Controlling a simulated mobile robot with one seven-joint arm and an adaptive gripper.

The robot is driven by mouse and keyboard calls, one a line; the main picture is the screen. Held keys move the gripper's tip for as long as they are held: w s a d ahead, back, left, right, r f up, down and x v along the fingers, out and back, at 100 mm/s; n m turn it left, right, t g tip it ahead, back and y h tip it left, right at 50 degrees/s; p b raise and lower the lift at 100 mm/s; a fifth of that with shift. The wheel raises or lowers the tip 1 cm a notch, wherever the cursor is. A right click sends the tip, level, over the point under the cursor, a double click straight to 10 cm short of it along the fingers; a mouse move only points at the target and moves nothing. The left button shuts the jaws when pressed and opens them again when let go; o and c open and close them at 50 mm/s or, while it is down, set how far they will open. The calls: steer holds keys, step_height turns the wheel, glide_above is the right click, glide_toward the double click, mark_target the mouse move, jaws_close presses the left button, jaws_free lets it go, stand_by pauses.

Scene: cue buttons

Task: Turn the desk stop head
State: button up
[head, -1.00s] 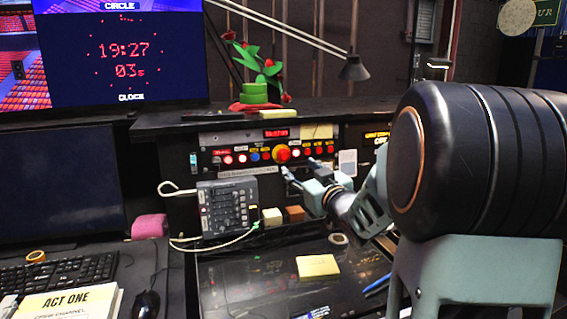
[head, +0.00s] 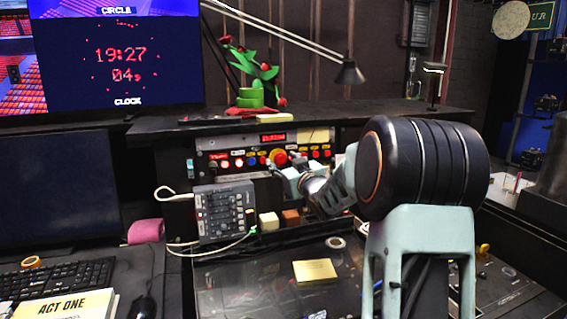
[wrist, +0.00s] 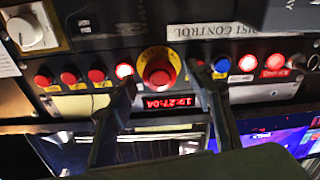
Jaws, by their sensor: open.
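The desk stop head (head: 278,156) is a large round red button on a yellow surround in the control panel. It also shows in the wrist view (wrist: 159,73), where the picture of the panel is upside down. My gripper (head: 284,165) is at the panel, its fingertips close to the stop head. In the wrist view my gripper (wrist: 160,82) is open, one dark finger on each side of the stop head. I cannot tell whether the tips reach around it or stop just short of it.
Lit and unlit small buttons flank the stop head closely, such as a blue one (wrist: 222,65) and a red one (wrist: 96,76). A grey keypad box (head: 222,210) with a cable hangs at the lower left of the panel. A yellow note (head: 314,271) lies on the desk.

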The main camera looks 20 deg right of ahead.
steer(key=shift+c, duration=0.2)
steer(key=c, duration=1.1)
